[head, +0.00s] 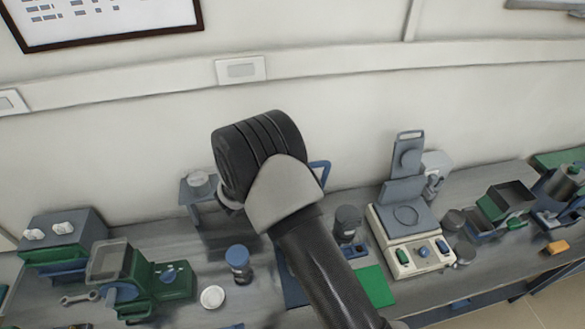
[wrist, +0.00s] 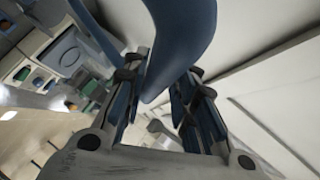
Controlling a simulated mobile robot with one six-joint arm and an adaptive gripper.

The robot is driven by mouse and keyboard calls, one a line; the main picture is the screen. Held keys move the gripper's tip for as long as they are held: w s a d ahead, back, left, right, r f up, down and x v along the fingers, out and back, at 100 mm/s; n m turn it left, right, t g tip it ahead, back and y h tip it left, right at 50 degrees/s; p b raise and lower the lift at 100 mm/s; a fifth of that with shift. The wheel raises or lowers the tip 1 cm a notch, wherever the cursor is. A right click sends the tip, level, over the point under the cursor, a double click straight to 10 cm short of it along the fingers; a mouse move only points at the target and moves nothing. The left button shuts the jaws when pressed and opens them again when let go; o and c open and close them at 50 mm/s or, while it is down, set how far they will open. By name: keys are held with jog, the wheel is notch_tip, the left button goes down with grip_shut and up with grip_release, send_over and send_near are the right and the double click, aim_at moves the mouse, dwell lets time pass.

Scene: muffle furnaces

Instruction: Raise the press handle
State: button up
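The press handle is a blue bar bent into a loop. Part of it (head: 321,172) shows just right of my arm in the head view. In the wrist view the handle (wrist: 185,45) is large and close, and its lower bend reaches down between the fingers of my gripper (wrist: 165,88). The fingers stand apart on either side of the bar. Firm contact on both sides is not visible. My arm hides the gripper and most of the press body in the head view.
A cream device with a grey plate (head: 423,258) stands right of my arm, beside a dark jar (head: 348,222) and a green mat (head: 375,287). Left are a green machine (head: 165,282), a blue-capped jar (head: 238,262) and a white dish (head: 212,297). The wall rises close behind the bench.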

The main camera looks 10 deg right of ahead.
jog(key=o, duration=0.3)
jog(key=shift+w, duration=0.1)
jog(key=shift+f, duration=0.1)
jog(key=v, duration=1.2)
